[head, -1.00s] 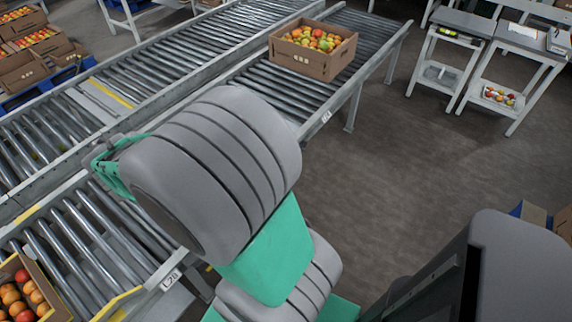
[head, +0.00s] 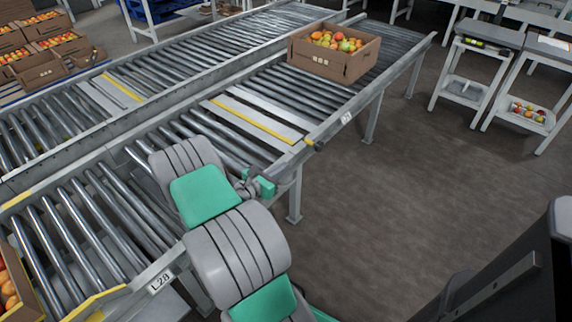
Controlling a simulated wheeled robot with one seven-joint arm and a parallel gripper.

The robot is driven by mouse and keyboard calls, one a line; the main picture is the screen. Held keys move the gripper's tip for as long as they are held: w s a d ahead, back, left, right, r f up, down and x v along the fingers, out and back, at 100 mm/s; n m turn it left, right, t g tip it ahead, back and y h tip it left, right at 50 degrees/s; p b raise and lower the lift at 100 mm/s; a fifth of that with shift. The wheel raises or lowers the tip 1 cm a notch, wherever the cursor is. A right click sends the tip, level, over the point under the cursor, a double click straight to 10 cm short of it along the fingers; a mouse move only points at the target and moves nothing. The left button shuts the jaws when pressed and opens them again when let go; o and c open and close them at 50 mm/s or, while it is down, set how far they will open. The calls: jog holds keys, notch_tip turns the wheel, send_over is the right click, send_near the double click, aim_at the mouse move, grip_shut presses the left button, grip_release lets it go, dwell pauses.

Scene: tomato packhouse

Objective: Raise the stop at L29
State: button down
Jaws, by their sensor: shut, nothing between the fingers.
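On the near conveyor, a pale plate with a yellow strip (head: 254,122) lies across the rollers, looking flat, level with them. A small yellow-tipped lever (head: 312,142) sits at its near end on the side rail. A white label (head: 346,118) is just right of it on the rail; its text is too small to read surely. My gripper (head: 264,186) is small in the head view, beside the near rail, left of and below the lever and apart from it. It is shut and empty; its fingertips are hard to make out.
A cardboard box of tomatoes (head: 334,54) stands on the rollers beyond the plate. Label L28 (head: 160,283) is on the rail at lower left, near a yellow-edged bar (head: 96,303) and another tomato box (head: 8,290). The floor (head: 400,190) right of the conveyor is clear.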

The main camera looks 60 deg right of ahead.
jog(key=r+b+x, duration=0.1)
jog(key=r+x, duration=0.1)
jog(key=x, duration=0.8)
jog(key=shift+d+r+b, duration=0.3)
jog(key=shift+d+b, duration=0.1)
jog(key=shift+d, duration=0.05)
jog(key=shift+s, duration=0.1)
